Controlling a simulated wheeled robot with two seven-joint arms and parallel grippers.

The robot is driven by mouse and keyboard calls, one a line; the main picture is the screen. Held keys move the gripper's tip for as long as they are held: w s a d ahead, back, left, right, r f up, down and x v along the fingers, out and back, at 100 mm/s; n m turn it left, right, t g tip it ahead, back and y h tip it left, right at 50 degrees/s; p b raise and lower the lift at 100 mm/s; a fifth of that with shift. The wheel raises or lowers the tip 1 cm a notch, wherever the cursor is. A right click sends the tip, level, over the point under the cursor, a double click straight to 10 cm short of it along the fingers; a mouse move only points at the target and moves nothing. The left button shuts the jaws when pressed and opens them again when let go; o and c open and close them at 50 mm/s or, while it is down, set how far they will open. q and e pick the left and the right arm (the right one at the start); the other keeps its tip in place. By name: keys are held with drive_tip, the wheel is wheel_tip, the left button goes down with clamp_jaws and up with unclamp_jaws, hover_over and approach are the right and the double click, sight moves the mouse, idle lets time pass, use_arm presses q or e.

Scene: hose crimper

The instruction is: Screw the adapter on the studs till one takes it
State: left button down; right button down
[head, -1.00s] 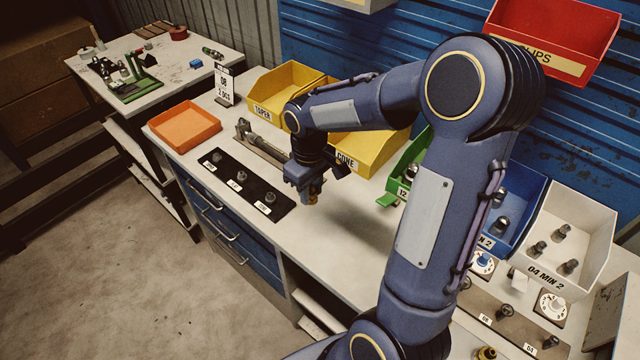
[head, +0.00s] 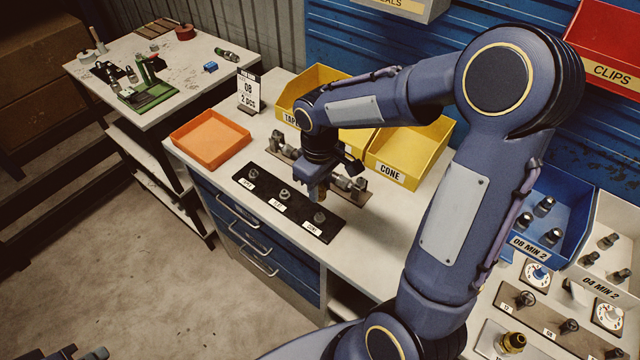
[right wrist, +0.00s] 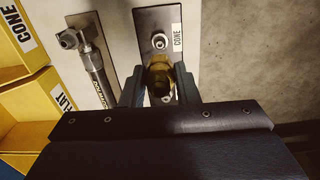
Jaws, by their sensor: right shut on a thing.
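My right gripper (head: 318,194) is shut on the brass adapter (right wrist: 159,76), which shows between its fingers (right wrist: 160,92) in the right wrist view. A dark board (head: 267,188) carries three studs labelled taper (head: 252,173), flat (head: 284,193) and cone (head: 319,217). The gripper hangs over the board's back edge near the cone stud. In the right wrist view the cone stud (right wrist: 159,41) is bare and the adapter appears just short of it. My left gripper (head: 75,354) shows only partly at the bottom left; its jaws are unclear.
A hose with end fittings (right wrist: 90,62) lies behind the board. Yellow bins (head: 410,155) stand behind it, and an orange tray (head: 211,139) is at the left. Blue (head: 550,205) and white bins are at the right. The bench front before the board is clear.

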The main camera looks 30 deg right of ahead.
drive_tip(key=shift+f, duration=0.15)
drive_tip(key=b, duration=0.5)
hover_over(319, 214)
drive_tip(key=shift+f, duration=2.8)
drive_tip(key=shift+f+b, duration=0.5)
drive_tip(key=shift+f, duration=0.2)
